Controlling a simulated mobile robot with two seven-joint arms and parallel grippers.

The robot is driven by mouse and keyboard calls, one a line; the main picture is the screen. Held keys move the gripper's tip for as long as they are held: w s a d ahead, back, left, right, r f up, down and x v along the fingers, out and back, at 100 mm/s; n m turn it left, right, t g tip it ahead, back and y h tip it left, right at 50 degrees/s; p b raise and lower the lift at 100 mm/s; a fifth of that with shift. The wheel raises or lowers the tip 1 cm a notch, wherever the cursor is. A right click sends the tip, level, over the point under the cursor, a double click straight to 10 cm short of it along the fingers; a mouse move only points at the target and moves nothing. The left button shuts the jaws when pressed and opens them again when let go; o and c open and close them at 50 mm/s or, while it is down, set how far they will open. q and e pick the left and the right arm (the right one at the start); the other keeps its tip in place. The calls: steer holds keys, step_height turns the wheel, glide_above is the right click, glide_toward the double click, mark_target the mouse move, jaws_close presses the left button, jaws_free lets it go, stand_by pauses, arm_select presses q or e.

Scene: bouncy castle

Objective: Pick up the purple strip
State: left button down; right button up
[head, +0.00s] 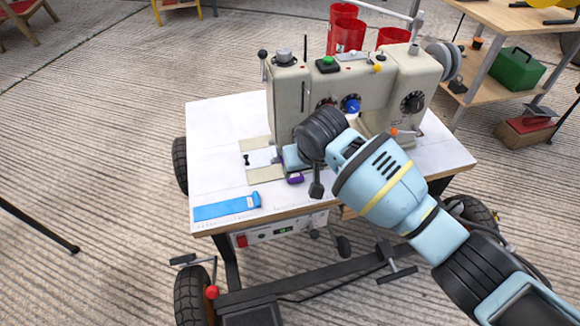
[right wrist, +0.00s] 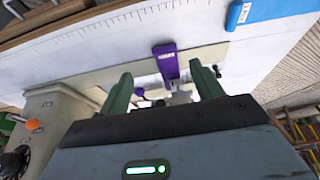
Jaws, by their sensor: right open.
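The purple strip (head: 295,180) lies at the sewing machine's foot area near the table's front edge, mostly hidden in the head view by my right arm. In the right wrist view the purple strip (right wrist: 166,62) shows as a short band with a small pale label, lying on the plate. My right gripper (right wrist: 164,84) has its two green fingers spread apart, one on each side of the strip's line, with the strip just beyond the gap. The fingers do not appear closed on it. My left gripper is in neither view.
The beige sewing machine (head: 340,88) stands close behind my right arm. A blue strip (head: 227,206) lies at the front left of the white tabletop (head: 220,130). Red containers (head: 345,30) stand behind the machine. The tabletop's left part is mostly clear.

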mark_target(297, 180)
steer(key=shift+b+x, duration=0.8)
steer(key=shift+x, duration=0.6)
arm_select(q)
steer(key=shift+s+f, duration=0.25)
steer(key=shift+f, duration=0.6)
arm_select(e)
steer(key=shift+w+a+f+b, duration=0.15)
steer(key=shift+a+f+b, duration=0.05)
steer(key=shift+f+b, duration=0.25)
steer(key=b+x, duration=0.2)
steer(key=x, duration=0.1)
steer(key=shift+a+f, duration=0.1)
steer(key=shift+a, duration=0.1)
steer(key=shift+w+f+b, duration=0.2)
steer(key=shift+f+b, duration=0.2)
steer(key=shift+f, duration=0.05)
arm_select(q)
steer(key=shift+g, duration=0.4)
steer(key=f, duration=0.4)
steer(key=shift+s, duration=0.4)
arm_select(e)
steer(key=shift+a+r, duration=0.1)
steer(key=c, duration=1.1)
steer(key=shift+o, duration=0.2)
